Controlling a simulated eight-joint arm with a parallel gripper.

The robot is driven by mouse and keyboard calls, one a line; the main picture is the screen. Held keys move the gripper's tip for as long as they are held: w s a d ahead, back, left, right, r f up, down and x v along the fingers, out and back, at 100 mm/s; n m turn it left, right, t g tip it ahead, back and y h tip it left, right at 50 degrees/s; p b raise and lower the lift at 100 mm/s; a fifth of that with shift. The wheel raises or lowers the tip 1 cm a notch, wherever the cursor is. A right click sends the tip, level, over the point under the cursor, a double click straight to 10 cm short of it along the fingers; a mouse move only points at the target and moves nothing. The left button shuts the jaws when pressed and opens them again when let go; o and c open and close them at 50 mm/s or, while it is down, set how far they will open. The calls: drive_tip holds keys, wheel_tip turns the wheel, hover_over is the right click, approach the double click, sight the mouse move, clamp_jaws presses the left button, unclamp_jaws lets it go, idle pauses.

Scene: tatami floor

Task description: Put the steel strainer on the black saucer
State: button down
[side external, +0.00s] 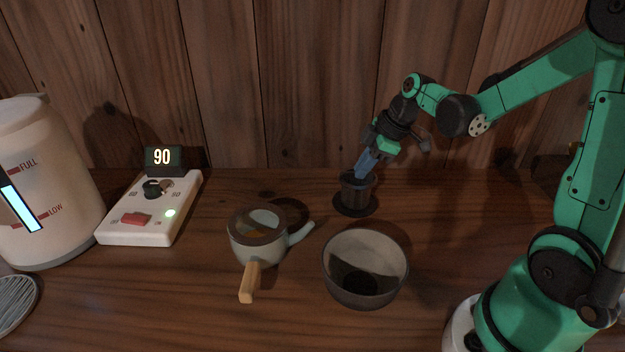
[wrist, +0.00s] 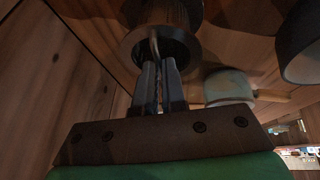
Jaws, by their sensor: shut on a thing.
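The steel strainer (side external: 357,192) is a dark grey cylinder in the side view, upright at the black saucer (side external: 342,210). The saucer is a flat dark disc showing around the strainer's base; I cannot tell whether the two touch. My gripper (side external: 361,174) comes down from the upper right, its blue-grey fingers at the strainer's top. The saucer cannot be made out there.
A grey teapot (side external: 243,247) with a wooden handle stands left of the strainer. A dark bowl (side external: 394,285) stands in front. Further left are a white control box (side external: 150,222) and a large white kettle (side external: 50,160). The wooden wall (side external: 290,80) is close behind.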

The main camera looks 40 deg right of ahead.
drive_tip(key=c, duration=1)
unclamp_jaws()
drive_tip(key=shift+f, duration=0.1)
drive_tip(key=shift+o, duration=0.2)
drive_tip(key=v, duration=1.1)
drive_tip(key=s+a+f+m+t+h, duration=0.1)
drive_tip(key=a+f+m, duration=0.3)
drive_tip(key=a+m, duration=0.5)
drive_tip(key=a+t+h, duration=0.1)
drive_tip(key=a, duration=0.2)
drive_tip(key=shift+s+a+t, duration=0.3)
drive_tip(key=shift+s+t, duration=0.1)
